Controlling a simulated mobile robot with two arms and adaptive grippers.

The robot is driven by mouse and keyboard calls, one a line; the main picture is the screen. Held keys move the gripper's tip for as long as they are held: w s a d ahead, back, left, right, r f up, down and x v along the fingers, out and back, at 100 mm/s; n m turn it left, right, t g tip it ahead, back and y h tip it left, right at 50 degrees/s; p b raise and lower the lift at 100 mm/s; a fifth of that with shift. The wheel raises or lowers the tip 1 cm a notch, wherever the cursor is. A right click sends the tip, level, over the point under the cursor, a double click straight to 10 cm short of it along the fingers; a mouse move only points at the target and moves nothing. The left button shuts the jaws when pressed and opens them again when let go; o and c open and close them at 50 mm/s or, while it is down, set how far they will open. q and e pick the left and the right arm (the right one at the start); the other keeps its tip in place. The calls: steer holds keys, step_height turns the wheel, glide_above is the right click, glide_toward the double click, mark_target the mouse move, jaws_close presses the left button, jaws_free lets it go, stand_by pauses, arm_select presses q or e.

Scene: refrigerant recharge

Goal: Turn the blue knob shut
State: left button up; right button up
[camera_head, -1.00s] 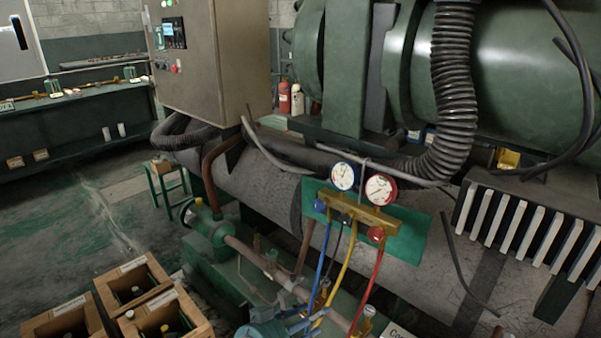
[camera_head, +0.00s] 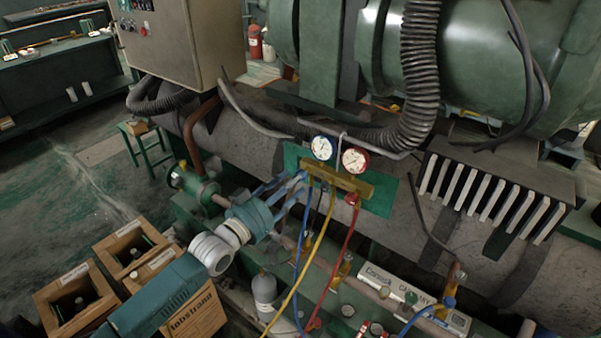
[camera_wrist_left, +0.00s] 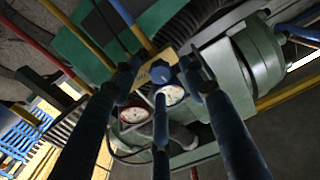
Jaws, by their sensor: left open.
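The gauge manifold is a brass bar (camera_head: 340,181) on a green plate, with a blue-rimmed gauge (camera_head: 322,148) and a red-rimmed gauge (camera_head: 355,160) above it. The blue knob (camera_wrist_left: 160,71) shows in the left wrist view between my finger ends, in front of the brass bar. In the head view my fingers largely hide it. My left gripper (camera_head: 292,185) is open, with its fingertips close around the knob; contact cannot be told. It also shows in the left wrist view (camera_wrist_left: 160,80). The red knob (camera_head: 352,199) is at the bar's right end. My right gripper is out of view.
Blue, yellow and red (camera_head: 334,265) hoses hang below the manifold. A grey cylinder (camera_head: 264,290) stands below my left gripper. Wooden crates (camera_head: 128,240) stand at lower left. A thick ribbed black hose (camera_head: 421,75) hangs at right behind the manifold. The floor at left is mostly clear.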

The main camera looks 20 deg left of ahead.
arm_select(q)
steer(key=shift+x, duration=2)
steer(key=shift+s, duration=0.1)
